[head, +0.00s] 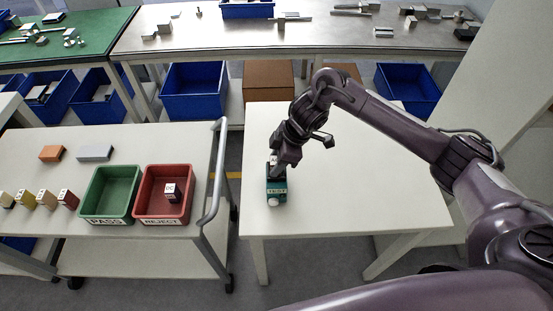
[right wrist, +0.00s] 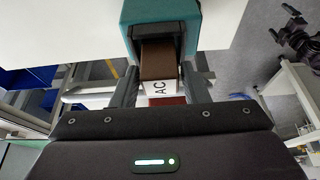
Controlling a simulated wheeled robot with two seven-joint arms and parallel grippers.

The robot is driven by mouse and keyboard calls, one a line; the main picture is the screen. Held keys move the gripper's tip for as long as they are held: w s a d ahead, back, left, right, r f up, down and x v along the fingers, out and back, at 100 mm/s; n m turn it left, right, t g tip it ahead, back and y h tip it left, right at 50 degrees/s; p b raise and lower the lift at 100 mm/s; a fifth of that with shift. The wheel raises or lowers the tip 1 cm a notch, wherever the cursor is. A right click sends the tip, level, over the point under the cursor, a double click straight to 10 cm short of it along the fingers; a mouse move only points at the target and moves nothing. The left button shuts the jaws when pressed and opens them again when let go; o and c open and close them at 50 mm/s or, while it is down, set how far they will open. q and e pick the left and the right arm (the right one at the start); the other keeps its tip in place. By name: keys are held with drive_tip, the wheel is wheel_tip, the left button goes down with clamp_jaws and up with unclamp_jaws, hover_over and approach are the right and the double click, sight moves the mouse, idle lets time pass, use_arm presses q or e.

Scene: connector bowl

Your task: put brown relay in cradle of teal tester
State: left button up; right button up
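The teal tester (head: 276,187) stands on the white table in the head view, under my right gripper (head: 277,165). In the right wrist view the teal tester (right wrist: 152,12) is at the top, with its dark cradle facing my gripper. The brown relay (right wrist: 158,62), with a white "AC" label, sits with its far end in the cradle mouth. Its seating depth is hidden. My right gripper's fingers (right wrist: 161,85) stand on both sides of the relay, with a narrow gap beside it, and look open.
A cart on the left carries a green PASS bin (head: 109,217), a red REJECT bin (head: 164,219) holding a block labelled "DC" (head: 172,191), and several small blocks. The cart's rail (head: 216,170) stands near the table (head: 350,205), whose right part is clear.

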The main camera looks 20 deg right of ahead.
drive_tip(key=shift+o, duration=1.1)
drive_tip(key=shift+r, duration=0.25)
drive_tip(key=shift+d+r, duration=0.2)
drive_tip(key=shift+r, duration=0.15)
drive_tip(key=v, duration=1.1)
drive_tip(key=shift+s, duration=0.15)
